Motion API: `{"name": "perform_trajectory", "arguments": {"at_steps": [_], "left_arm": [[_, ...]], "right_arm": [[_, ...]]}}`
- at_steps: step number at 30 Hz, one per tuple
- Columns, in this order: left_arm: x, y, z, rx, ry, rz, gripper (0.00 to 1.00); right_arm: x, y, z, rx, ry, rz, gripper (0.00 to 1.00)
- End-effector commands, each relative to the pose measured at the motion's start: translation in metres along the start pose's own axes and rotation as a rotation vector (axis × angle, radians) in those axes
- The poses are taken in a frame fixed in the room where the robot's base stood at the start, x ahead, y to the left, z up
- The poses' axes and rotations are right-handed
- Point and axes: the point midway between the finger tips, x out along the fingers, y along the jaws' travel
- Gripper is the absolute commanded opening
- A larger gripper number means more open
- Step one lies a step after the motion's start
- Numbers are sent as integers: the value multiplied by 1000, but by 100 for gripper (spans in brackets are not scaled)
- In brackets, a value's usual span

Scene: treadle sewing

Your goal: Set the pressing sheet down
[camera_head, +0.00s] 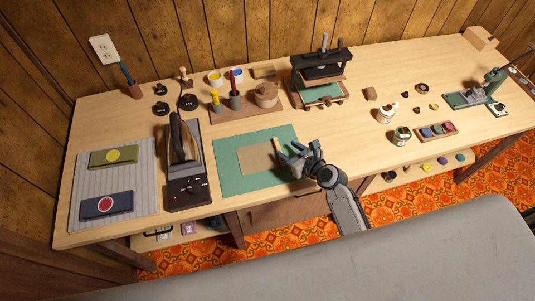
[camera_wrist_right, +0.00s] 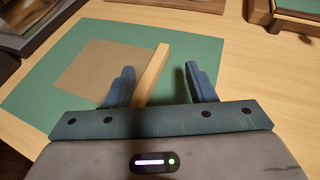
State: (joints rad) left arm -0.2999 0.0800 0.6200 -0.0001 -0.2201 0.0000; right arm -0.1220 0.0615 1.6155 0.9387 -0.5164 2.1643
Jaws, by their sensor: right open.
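The pressing sheet (camera_head: 257,160) is a flat tan sheet lying on the green mat (camera_head: 229,181). It also shows in the right wrist view (camera_wrist_right: 98,70). A pale wooden bar (camera_wrist_right: 153,73) runs along its right edge. My right gripper (camera_head: 284,152) is open over that edge. In the right wrist view its dark blue fingers (camera_wrist_right: 160,80) stand on either side of the bar, with a clear gap on the right; I cannot tell whether the left finger touches it. My left gripper is not in view.
An iron (camera_head: 180,142) on its dark base stands left of the mat. Beyond it is a striped pad (camera_head: 123,193) with two cloth pieces. A wooden tool rack (camera_head: 240,119) and a black press (camera_head: 320,70) stand behind. Bare tabletop (camera_head: 350,145) lies right of the mat.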

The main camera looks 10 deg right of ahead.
Motion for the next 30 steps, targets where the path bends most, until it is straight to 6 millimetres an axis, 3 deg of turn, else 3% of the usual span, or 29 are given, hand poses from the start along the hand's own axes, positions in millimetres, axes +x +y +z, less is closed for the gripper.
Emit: {"name": "perform_trajectory", "arguments": {"at_steps": [12,20,21,28,30], "left_arm": [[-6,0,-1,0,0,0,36],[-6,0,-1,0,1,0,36],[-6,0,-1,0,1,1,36],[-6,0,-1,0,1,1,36],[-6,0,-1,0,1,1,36]], "right_arm": [[49,3,0,1,1,1,50],[53,3,-1,-1,1,1,50],[53,3,-1,-1,1,1,48],[52,3,-1,-1,1,1,3],[52,3,-1,-1,1,1,0]]}}
